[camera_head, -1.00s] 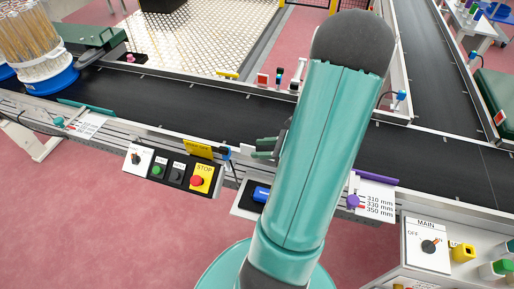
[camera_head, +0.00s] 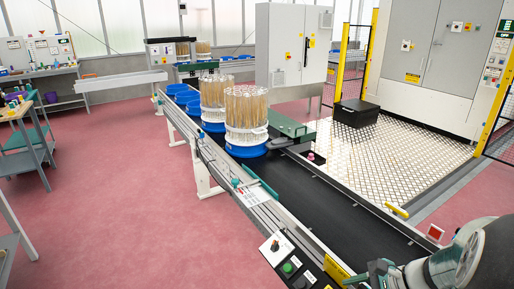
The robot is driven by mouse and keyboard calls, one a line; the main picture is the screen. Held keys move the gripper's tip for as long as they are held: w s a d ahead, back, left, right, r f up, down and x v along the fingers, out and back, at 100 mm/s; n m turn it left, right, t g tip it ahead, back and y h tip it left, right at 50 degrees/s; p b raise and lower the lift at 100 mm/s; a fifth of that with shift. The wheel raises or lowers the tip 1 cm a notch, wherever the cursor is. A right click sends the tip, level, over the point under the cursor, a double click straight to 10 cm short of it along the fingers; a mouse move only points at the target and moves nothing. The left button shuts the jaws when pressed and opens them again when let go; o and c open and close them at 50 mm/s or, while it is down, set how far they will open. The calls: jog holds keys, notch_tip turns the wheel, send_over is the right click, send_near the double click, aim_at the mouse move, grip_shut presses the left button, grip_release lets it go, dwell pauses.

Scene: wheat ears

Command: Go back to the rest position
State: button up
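My gripper (camera_head: 379,272) is at the bottom right, over the near end of the belt's control panel. Its teal finger parts show small and partly cut off, so I cannot tell whether it is open or shut. The grey and teal end of my arm shows at the bottom right corner. Racks of wheat ears (camera_head: 246,105) stand upright in blue round bases on the black conveyor belt (camera_head: 292,190), away from my gripper.
A control panel (camera_head: 288,262) with a green button is fixed to the belt's near side. A bright metal floor plate (camera_head: 390,150) and grey cabinets (camera_head: 440,60) lie beyond the belt. Shelves (camera_head: 28,140) stand at far left. The pink floor (camera_head: 120,200) at left is clear.

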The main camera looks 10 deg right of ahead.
jog(key=s+a+r+n+h, duration=0.1)
jog(key=a+r+n+h, duration=0.2)
jog(key=a+r+n, duration=0.4)
jog(key=s+a+r+n+h, duration=0.2)
jog(key=a+r+n+h, duration=0.2)
jog(key=a+r+n, duration=0.3)
jog(key=shift+s+a+r+n, duration=0.3)
jog(key=shift+a+n, duration=0.75)
jog(key=shift+n, duration=1.65)
